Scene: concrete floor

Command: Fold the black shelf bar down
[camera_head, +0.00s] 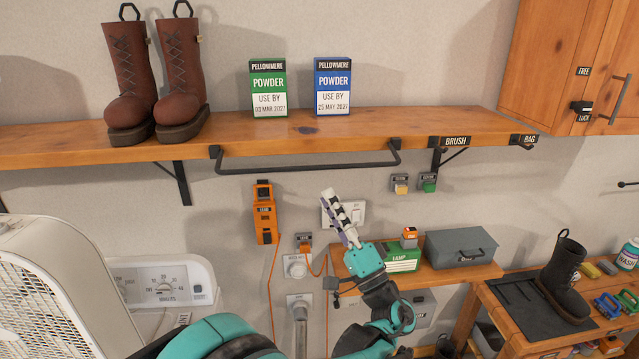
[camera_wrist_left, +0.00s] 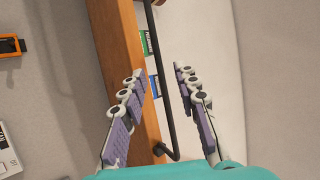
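The black shelf bar (camera_head: 300,168) is a U-shaped rail on two brackets along the front of the wooden shelf (camera_head: 330,141). In the head view its long side shows just below the shelf's front edge. My left gripper (camera_head: 331,200) is below the bar's right half, fingers pointing up toward it. In the left wrist view my left gripper (camera_wrist_left: 160,74) is open and empty. The bar (camera_wrist_left: 165,75) shows between its two spread fingers, apparently beyond the tips; I see no contact. My right gripper is not in view.
Brown boots (camera_head: 158,75), a green powder box (camera_head: 268,88) and a blue powder box (camera_head: 333,87) stand on the shelf. An orange device (camera_head: 265,213) and switches hang on the wall below.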

